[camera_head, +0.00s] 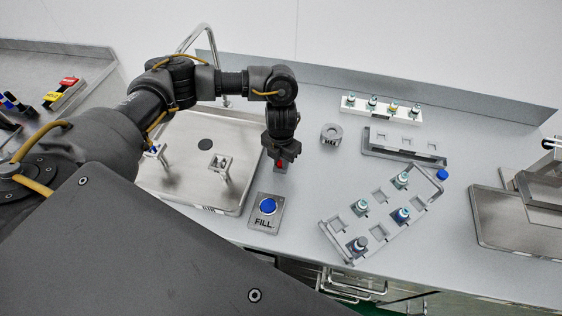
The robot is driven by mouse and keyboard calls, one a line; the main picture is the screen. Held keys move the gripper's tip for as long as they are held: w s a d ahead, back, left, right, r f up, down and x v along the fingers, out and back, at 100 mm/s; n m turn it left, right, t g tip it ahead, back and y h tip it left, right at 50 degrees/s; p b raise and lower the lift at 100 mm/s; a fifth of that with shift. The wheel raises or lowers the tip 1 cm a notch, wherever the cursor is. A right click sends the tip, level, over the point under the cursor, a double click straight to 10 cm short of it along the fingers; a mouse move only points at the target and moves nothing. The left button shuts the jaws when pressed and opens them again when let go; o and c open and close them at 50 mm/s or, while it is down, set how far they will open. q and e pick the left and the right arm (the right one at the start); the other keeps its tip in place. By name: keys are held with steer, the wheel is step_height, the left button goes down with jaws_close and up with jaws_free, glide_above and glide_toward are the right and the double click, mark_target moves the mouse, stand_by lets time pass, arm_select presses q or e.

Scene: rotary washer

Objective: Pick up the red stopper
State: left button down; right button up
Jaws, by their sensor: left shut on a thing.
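The red stopper (280,164) is a small red piece at the tip of my left gripper (279,159). My left gripper points down and is shut on the stopper, between the steel washer tray and the bench top. The fingers cover part of the stopper. I cannot tell whether the stopper touches the bench or is held above it. My right gripper does not show.
A blue FILL button (268,206) stands just below the gripper. A steel tray (180,190) lies left, a grey ring (331,135) right.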

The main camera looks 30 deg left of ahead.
arm_select(q)
steer(key=shift+r, duration=0.1)
steer(key=shift+r, duration=0.2)
steer(key=shift+r+b, duration=0.4)
steer(key=shift+r, duration=0.55)
steer(key=s+d+r+b, duration=0.4)
steer(key=s+d+r, duration=0.1)
steer(key=d+r, duration=0.7)
steer(key=a+n, duration=0.5)
steer(key=n, duration=0.8)
steer(key=a+n, duration=0.5)
steer(key=n, duration=0.8)
steer(key=shift+w+a+n, duration=0.15)
steer(key=shift+w+n, duration=0.05)
steer(key=shift+n, duration=0.2)
